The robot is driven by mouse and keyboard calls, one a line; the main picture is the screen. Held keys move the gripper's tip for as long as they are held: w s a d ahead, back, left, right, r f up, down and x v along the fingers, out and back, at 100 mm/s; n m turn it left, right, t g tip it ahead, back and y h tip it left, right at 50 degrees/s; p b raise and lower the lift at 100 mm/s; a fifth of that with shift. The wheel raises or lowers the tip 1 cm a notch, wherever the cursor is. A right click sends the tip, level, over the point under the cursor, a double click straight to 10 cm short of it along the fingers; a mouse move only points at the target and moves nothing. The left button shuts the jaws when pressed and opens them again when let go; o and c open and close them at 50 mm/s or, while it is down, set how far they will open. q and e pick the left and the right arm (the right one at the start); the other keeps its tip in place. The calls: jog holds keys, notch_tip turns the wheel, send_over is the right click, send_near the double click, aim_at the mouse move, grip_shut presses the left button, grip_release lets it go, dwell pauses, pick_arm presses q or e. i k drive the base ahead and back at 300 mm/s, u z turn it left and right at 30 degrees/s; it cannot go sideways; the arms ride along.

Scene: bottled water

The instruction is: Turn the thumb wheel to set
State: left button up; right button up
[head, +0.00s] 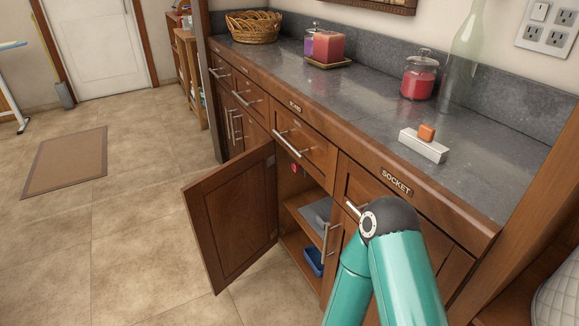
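I cannot make out a thumb wheel in the head view. A small silver-grey block (423,147) lies on the counter with an orange piece (427,132) on top; whether it carries a wheel is too small to tell. A small red item (295,169) shows inside the open cabinet, too small to identify. One of my teal arms enters at the bottom right, with its dark grey joint in front of the drawers. Neither of my grippers is in view.
The cabinet door (231,215) stands open over the floor; inside is a blue container (314,260). On the grey counter (330,105) stand a basket (253,27), candles, a red jar (419,78) and a clear bottle (463,55). A label reads SOCKET (397,182). The left floor is mostly clear.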

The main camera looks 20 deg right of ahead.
aim_at(296, 168)
jog(key=i, duration=0.85)
